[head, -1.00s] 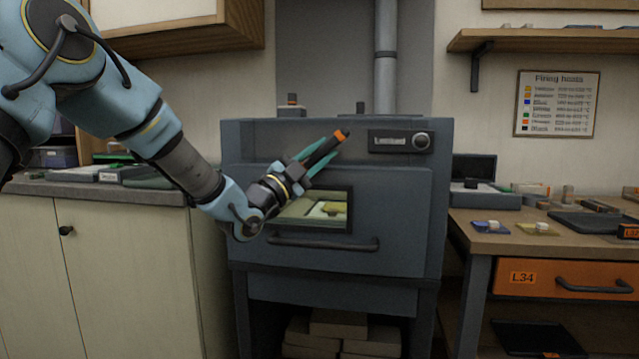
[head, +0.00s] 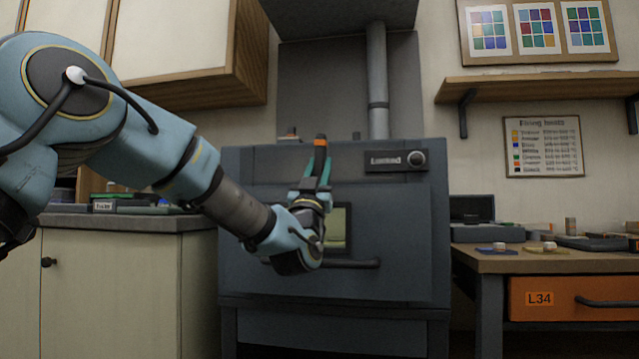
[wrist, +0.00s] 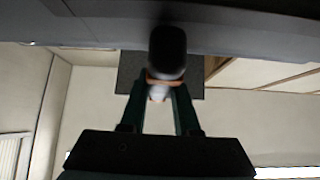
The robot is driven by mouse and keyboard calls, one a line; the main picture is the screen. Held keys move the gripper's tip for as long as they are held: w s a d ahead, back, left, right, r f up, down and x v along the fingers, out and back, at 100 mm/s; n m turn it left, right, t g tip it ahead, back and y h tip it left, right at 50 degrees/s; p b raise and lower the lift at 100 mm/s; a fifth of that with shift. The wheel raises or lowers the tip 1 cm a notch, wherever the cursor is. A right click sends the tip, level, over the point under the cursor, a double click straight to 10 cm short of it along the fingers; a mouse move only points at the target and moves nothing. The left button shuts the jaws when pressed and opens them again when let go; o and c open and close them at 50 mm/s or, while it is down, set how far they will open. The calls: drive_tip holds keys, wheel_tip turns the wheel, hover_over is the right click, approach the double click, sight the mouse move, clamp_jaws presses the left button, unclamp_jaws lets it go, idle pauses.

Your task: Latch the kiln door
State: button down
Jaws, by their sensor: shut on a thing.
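The dark grey kiln (head: 400,215) stands in the middle of the head view. Its front door looks shut, with a small lit window (head: 338,243) and a bar handle (head: 352,264) low on it. A dark lever with an orange band (head: 320,147) stands upright at the top of the door, left of centre. My gripper (head: 318,172) is shut on this lever, its two teal fingers on either side. In the wrist view the lever (wrist: 167,50) sits between the fingers. My wrist hides part of the window and door. The lever's pivot is hidden.
A panel with a blurred word and a round knob (head: 416,159) is at the kiln's upper right. A workbench (head: 520,262) with an orange drawer (head: 560,299) stands to the right, a pale cabinet (head: 120,275) to the left. A flue pipe (head: 377,80) rises behind.

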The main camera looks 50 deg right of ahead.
drive_tip(key=shift+f+n+t+y+b, duration=0.15)
drive_tip(key=shift+n+t+y+b, duration=0.15)
drive_tip(key=shift+n+t+y, duration=0.5)
drive_tip(key=c, duration=0.9)
unclamp_jaws()
drive_tip(key=shift+h, duration=0.3)
drive_tip(key=b+v, duration=0.1)
drive_tip(key=v, duration=0.9)
drive_tip(key=shift+s+a+f, duration=0.15)
drive_tip(key=shift+a+f, duration=0.05)
drive_tip(key=shift+a, duration=0.05)
